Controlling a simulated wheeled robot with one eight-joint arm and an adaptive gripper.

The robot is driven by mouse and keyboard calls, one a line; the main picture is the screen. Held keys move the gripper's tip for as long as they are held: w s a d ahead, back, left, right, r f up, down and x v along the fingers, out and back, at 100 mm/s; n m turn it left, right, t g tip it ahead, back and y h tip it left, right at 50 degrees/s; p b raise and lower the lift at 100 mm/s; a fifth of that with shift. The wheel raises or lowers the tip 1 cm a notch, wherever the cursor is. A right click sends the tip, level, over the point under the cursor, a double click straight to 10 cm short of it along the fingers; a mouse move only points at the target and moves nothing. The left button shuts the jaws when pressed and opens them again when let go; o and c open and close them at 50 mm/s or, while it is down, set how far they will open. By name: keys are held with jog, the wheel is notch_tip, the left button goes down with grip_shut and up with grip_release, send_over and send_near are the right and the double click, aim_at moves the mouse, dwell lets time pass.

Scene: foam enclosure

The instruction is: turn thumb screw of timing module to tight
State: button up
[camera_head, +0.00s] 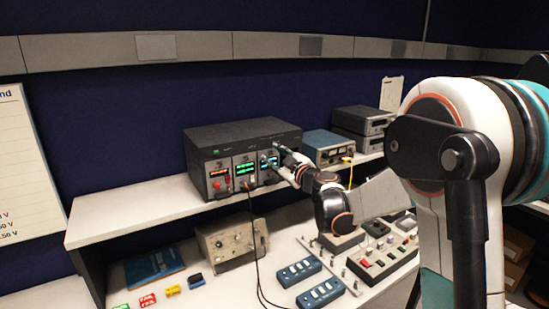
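A dark instrument rack (209,143) stands on the upper shelf and holds three modules side by side. The left module (219,178) has a red display, the middle module (244,169) a green display. The right module (267,177) has a bluish display partly covered by my gripper. Labels are too small to read, so I cannot tell which is the timing module. No thumb screw can be made out. My gripper (279,158) is at the front of the rack's right side, close to the right module. Whether its fingers touch anything is too small to tell.
A blue instrument (325,143) and two stacked grey units (362,121) stand right of the rack. Below, the bench holds a beige box (228,243), blue switch boxes (299,271) and a control panel (385,259). Black cables hang from the rack to the bench.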

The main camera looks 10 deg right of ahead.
jog(key=shift+w+a, duration=0.15)
jog(key=shift+w, duration=0.3)
grip_shut()
